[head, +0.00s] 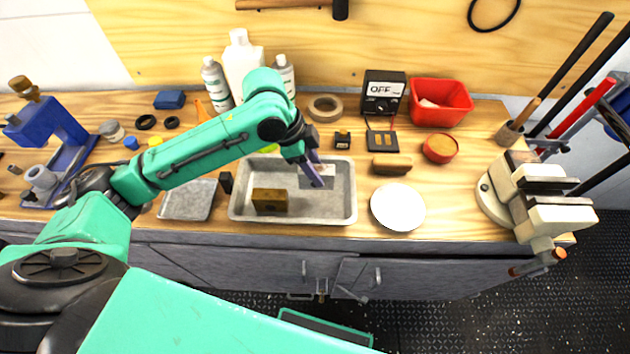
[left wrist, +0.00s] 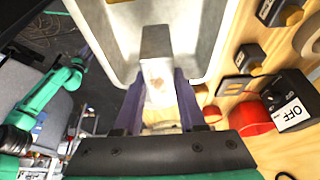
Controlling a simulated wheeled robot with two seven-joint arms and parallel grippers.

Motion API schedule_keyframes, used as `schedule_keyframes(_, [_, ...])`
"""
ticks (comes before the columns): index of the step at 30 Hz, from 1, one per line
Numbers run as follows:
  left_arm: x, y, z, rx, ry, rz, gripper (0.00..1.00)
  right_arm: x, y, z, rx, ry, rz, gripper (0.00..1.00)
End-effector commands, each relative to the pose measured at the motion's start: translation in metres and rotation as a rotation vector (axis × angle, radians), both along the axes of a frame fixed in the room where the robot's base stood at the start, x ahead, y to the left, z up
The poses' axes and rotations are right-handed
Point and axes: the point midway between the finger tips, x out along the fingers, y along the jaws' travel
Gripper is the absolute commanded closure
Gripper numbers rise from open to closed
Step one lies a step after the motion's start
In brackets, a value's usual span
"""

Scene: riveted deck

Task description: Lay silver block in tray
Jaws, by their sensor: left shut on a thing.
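My left gripper (head: 317,182) reaches in from the left over the grey metal tray (head: 345,212), above its right half. In the left wrist view its purple fingers (left wrist: 158,105) are shut on the silver block (left wrist: 157,72), a pale grey bar that sticks out past the fingertips. The tray's wall (left wrist: 214,40) shows around the block there. In the head view the block is hard to make out beside the fingers. I cannot tell whether it touches the tray floor.
A brass-coloured block (head: 270,201) sits in the tray's left half. A white plate (head: 398,207) lies to the tray's right, a brown brush-like block (head: 391,166) behind it. A shallow metal tray (head: 187,200) lies to the left. Bottles (head: 241,65) stand behind.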

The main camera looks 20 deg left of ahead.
Motion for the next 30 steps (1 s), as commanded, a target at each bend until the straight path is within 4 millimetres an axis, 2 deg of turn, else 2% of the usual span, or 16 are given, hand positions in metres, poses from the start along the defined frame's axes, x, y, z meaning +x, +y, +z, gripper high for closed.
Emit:
schedule_keyframes(3, [0.001, -0.001, -0.015, -0.003, -0.001, 0.0, 1.0, 0.0, 0.009, 0.001, 0.013, 0.001, 0.0, 0.5])
schedule_keyframes(9, [0.0, 0.0, -0.052, -0.001, -0.001, 0.001, 1.0, 0.0, 0.01, 0.003, 0.013, 0.001, 0.001, 0.5])
schedule_keyframes(20, [0.001, -0.001, -0.059, -0.002, -0.003, 0.0, 1.0, 0.0, 0.005, 0.003, 0.006, 0.0, 0.002, 0.5])
schedule_keyframes(21, [0.0, 0.0, -0.06, -0.001, -0.001, 0.0, 0.49, 0.0, 0.004, 0.003, 0.005, 0.0, 0.0, 0.5])
schedule_keyframes(22, [0.0, 0.0, -0.059, -0.001, -0.001, 0.0, 0.37, 0.0, 0.003, 0.003, 0.004, 0.001, 0.0, 0.5])
schedule_keyframes(23, [0.0, 0.0, -0.059, -0.001, -0.001, 0.0, 0.3, 0.0, 0.002, 0.003, 0.003, 0.001, 0.0, 0.5])
schedule_keyframes(30, [0.0, 0.0, -0.059, -0.001, -0.001, 0.0, 0.3, 0.0, 0.001, 0.003, 0.001, 0.0, 0.0, 0.5])
